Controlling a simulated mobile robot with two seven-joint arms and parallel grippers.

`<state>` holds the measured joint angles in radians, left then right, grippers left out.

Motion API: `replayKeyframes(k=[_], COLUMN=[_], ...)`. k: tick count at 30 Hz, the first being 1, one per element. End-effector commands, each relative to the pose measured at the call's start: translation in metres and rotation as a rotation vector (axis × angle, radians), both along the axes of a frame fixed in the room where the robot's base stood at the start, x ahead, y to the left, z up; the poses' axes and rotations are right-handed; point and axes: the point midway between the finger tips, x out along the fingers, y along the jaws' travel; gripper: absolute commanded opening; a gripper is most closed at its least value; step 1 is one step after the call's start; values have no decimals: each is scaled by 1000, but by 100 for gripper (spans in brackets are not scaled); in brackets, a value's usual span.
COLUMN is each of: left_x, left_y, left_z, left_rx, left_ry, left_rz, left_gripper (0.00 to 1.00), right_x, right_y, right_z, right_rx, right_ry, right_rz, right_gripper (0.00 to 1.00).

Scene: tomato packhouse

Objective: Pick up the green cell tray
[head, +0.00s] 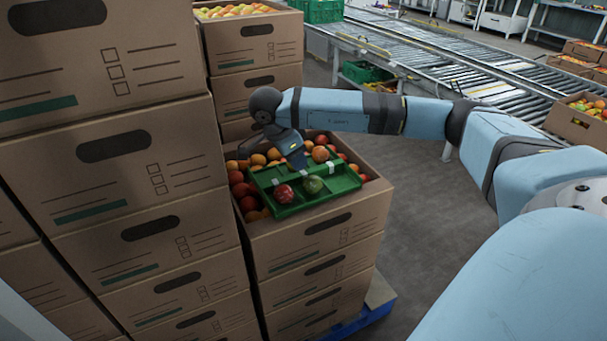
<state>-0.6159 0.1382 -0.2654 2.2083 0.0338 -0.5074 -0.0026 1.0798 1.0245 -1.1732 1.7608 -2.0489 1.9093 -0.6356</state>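The green cell tray (343,184) lies slightly tilted on top of the tomatoes in an open cardboard box. A red tomato (284,194) and a green tomato (313,185) sit in its front cells. White tabs show on its middle and right side. My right gripper (297,163) points down over the back part of the tray, coming from the right. Its fingertips are small and partly hidden by its own body, so I cannot tell whether they are open or touch the tray. My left gripper is not in view.
The open cardboard box (318,238) tops a stack on a blue pallet (362,322). Tall box stacks (130,170) stand close on the left, and another stack (252,50) stands behind. A roller conveyor (440,50) runs behind. Grey floor (425,215) is free at right.

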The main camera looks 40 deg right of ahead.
Motion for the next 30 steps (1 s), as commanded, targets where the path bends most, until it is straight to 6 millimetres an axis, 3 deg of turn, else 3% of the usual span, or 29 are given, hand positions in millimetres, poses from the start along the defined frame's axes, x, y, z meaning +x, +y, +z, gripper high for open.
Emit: replayKeyframes(k=[12,20,24,30], left_x=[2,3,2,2], left_y=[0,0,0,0], left_z=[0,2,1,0], left_rx=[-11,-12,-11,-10], left_ry=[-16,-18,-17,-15], left_rz=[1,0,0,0], left_gripper=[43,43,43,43], right_x=[-7,-7,-7,-7], right_y=[-16,-18,-18,-17], right_z=[-46,-49,-49,-48], right_rx=[-1,0,0,0], right_ry=[2,0,0,0], right_rz=[-2,0,0,-1], right_gripper=[28,28,0,0])
